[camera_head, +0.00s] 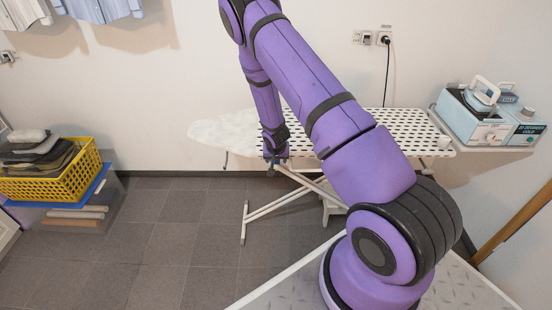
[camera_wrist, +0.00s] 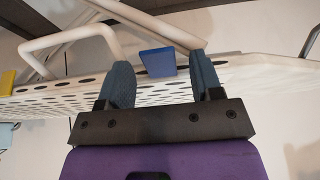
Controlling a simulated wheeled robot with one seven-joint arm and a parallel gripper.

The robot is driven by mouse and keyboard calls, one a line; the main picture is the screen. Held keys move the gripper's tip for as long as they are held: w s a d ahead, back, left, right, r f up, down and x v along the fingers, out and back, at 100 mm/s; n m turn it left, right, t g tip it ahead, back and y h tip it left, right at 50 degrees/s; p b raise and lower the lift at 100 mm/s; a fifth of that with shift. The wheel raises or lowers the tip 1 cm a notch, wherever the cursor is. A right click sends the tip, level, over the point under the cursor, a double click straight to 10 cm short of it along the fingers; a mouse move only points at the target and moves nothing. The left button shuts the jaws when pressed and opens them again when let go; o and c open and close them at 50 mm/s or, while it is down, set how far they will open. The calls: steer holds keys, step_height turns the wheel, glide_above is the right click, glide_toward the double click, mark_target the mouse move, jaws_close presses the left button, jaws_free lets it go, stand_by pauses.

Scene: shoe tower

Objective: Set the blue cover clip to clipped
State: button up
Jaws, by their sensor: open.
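The blue cover clip (camera_wrist: 157,62) shows in the wrist view as a small flat blue block at the edge of the ironing board (camera_wrist: 62,97). I cannot tell whether it grips the cover or the board. My gripper (camera_wrist: 162,72) is open, with one dark finger on each side of the clip and visible space on both sides. I cannot tell how far the clip lies beyond the fingertips. In the head view my gripper (camera_head: 274,166) is at the front edge of the board, which has a spotted cover (camera_head: 385,125). The clip is not visible there.
Near the wrist view's left edge is a yellow piece (camera_wrist: 7,82) on the board. White tubes (camera_wrist: 70,42) run close to the clip. A steam iron on a blue station (camera_head: 480,108) stands at the right. A yellow crate (camera_head: 62,180) stands far left. Open floor lies between.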

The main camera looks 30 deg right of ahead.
mark_target(276, 163)
steer(key=c, duration=0.9)
steer(key=shift+c, duration=0.2)
steer(key=t, duration=0.1)
steer(key=f+t+h, duration=0.1)
steer(key=t+h, duration=0.1)
steer(key=shift+s+a+f, duration=0.15)
steer(key=shift+s+f, duration=0.1)
steer(key=t+h, duration=0.1)
steer(key=f+t+h, duration=0.1)
steer(key=t, duration=0.2)
steer(key=shift+f+h, duration=0.3)
steer(key=shift+h, duration=0.1)
steer(key=shift+w+d+f+t+h, duration=0.25)
steer(key=shift+t+h, duration=0.4)
steer(key=shift+t, duration=0.4)
steer(key=shift+w+f+t+h, duration=0.2)
steer(key=shift+f+t+h, duration=0.15)
steer(key=shift+t+h, duration=0.5)
steer(key=shift+w+d+f+t+h, duration=0.25)
steer(key=shift+t+h, duration=0.25)
steer(key=shift+t, duration=0.7)
steer(key=shift+f, duration=0.1)
